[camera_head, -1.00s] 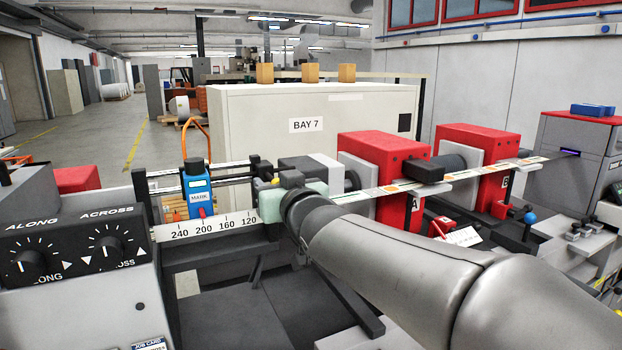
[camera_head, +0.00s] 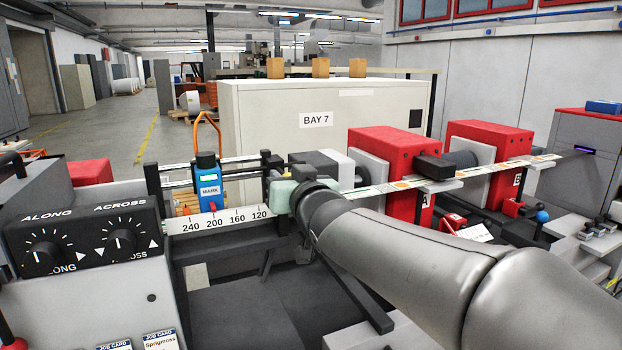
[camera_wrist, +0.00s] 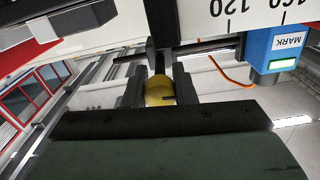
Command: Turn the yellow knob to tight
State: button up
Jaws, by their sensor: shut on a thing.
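The yellow knob (camera_wrist: 159,95) shows in the wrist view as a rounded yellow piece between the two dark fingers of my gripper (camera_wrist: 160,86). The fingers are shut on it, one on each side. A thin dark mark crosses the knob, but I cannot read a setting from it. In the head view my gripper (camera_head: 281,190) is at the right end of the numbered white scale (camera_head: 215,220), in front of the rail. No "tight" marking is readable.
A blue MARK unit (camera_head: 209,188) stands on the rail just left of my gripper. Red blocks A (camera_head: 398,143) and B (camera_head: 500,134) stand to the right along the label strip. The control panel (camera_head: 85,240) with two dials is at left.

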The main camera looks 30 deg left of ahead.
jog(key=m, duration=0.5)
jog(key=m+b, duration=0.1)
jog(key=m, duration=0.3)
jog(key=shift+f+m, duration=0.1)
jog(key=shift+m, duration=0.2)
jog(key=m+b, duration=0.3)
jog(key=m, duration=0.2)
jog(key=shift+f, duration=0.1)
jog(key=shift+m+b, duration=1.05)
jog(key=shift+m, duration=0.05)
jog(key=o, duration=1)
